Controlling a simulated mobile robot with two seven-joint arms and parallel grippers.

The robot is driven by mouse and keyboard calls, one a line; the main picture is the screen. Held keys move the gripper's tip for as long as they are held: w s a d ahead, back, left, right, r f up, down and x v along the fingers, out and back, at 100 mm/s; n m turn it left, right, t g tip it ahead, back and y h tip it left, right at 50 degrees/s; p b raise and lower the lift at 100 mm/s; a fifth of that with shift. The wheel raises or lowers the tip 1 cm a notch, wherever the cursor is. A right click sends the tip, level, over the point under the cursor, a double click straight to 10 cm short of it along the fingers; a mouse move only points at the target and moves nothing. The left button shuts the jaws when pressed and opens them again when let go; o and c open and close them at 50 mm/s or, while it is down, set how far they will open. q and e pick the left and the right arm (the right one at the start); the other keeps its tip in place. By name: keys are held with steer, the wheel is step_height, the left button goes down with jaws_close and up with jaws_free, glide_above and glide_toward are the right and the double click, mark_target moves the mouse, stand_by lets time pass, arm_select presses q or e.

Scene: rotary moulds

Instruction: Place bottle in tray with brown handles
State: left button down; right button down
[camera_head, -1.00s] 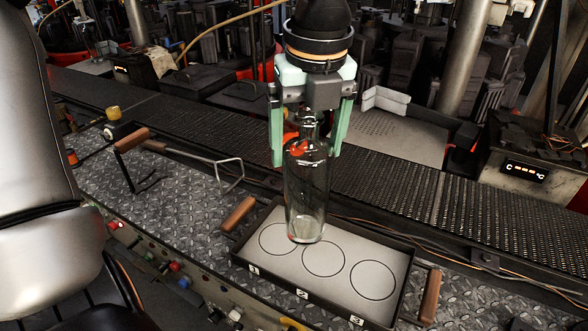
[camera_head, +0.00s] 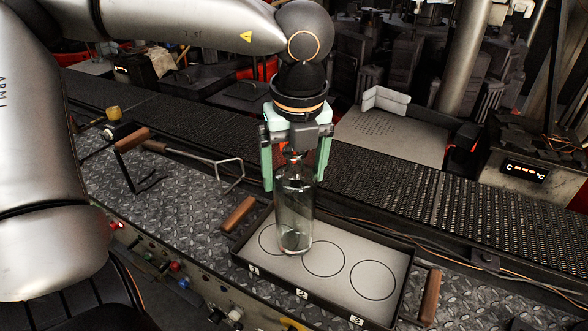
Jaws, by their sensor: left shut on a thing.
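A clear glass bottle (camera_head: 295,212) hangs upright from my left gripper (camera_head: 296,172), which is shut on its neck. The tray with brown handles (camera_head: 395,262) lies below on the metal plate surface. It has a pale floor with three drawn circles, numbered 1, 2 and 3 on the front wall. The bottle's base appears over the right part of circle 1, toward circle 2. I cannot tell whether the base touches the tray floor. My right gripper is not in view.
A dark conveyor belt (camera_head: 400,195) runs behind the tray. A wire tool with a wooden handle (camera_head: 205,163) lies left of the tray. A machine with a lit display (camera_head: 526,172) stands at the right. Circles 2 and 3 are clear.

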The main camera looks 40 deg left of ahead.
arm_select(q)
steer(key=shift+f, duration=0.2)
jaws_free()
steer(key=shift+r, duration=0.1)
steer(key=r, duration=0.4)
steer(key=d+r, duration=0.1)
steer(key=r, duration=0.3)
steer(key=s+r+p, duration=0.1)
steer(key=r, duration=0.3)
steer(key=shift+d+r, duration=0.1)
steer(key=shift+d, duration=0.2)
